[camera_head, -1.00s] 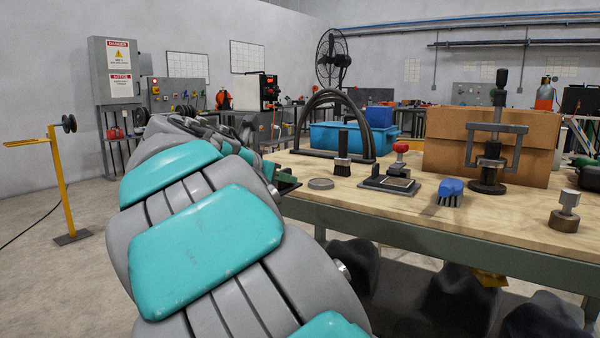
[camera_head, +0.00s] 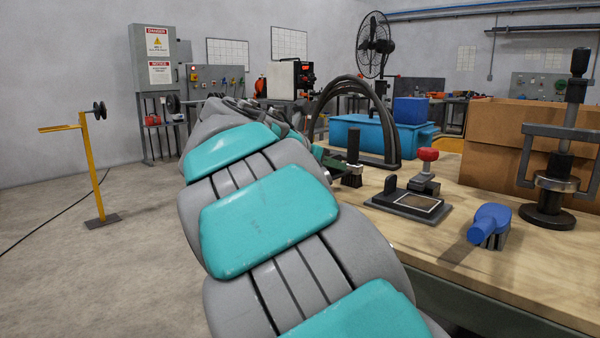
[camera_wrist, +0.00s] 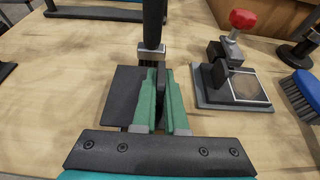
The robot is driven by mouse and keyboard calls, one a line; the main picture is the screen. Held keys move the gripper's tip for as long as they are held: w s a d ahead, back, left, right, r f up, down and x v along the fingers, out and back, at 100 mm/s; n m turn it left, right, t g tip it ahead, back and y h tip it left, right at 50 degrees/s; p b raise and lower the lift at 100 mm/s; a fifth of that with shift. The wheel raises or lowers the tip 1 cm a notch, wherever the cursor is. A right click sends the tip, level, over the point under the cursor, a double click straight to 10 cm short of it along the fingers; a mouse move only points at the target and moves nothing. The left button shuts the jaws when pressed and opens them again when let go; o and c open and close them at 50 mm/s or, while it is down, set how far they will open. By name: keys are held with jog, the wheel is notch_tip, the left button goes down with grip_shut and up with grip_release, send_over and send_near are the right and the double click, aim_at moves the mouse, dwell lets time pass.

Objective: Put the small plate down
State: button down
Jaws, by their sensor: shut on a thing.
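In the wrist view, the green fingers of my gripper (camera_wrist: 161,78) are shut on a thin dark upright piece. A flat, dark grey small plate (camera_wrist: 121,92) shows left of the fingers, low over the wooden bench top. The fingers cover its right part, so I cannot tell whether the upright piece belongs to it. I also cannot tell whether the plate touches the wood. In the head view my arm hides the plate and most of my gripper.
A black-handled brush (camera_wrist: 152,22) stands just beyond the fingers. A red-knobbed fixture (camera_head: 411,202) and a blue brush (camera_head: 490,225) are to the right. Black hoops (camera_head: 384,120), a blue bin (camera_head: 400,135) and a cardboard box (camera_head: 490,150) stand behind. Bare wood lies left of the plate.

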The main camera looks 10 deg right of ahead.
jog(key=w+a, duration=0.2)
jog(key=w, duration=0.2)
jog(key=w+a, duration=0.1)
jog(key=w, duration=0.3)
jog(key=w+a+f, duration=0.1)
jog(key=w+a, duration=0.1)
jog(key=w, duration=0.2)
jog(key=shift+w+a+f+p, duration=0.1)
jog(key=shift+w+a+p, duration=0.1)
jog(key=shift+a+p, duration=0.15)
jog(key=shift+f+b, duration=0.4)
jog(key=shift+f, duration=1.3)
jog(key=shift+d+f, duration=0.1)
jog(key=c, duration=1)
grip_release()
jog(key=shift+f, duration=0.1)
jog(key=shift+o, duration=0.2)
jog(key=shift+r, duration=0.25)
jog(key=v, duration=1.2)
jog(key=shift+f+p, duration=0.2)
jog(key=shift+p, duration=0.2)
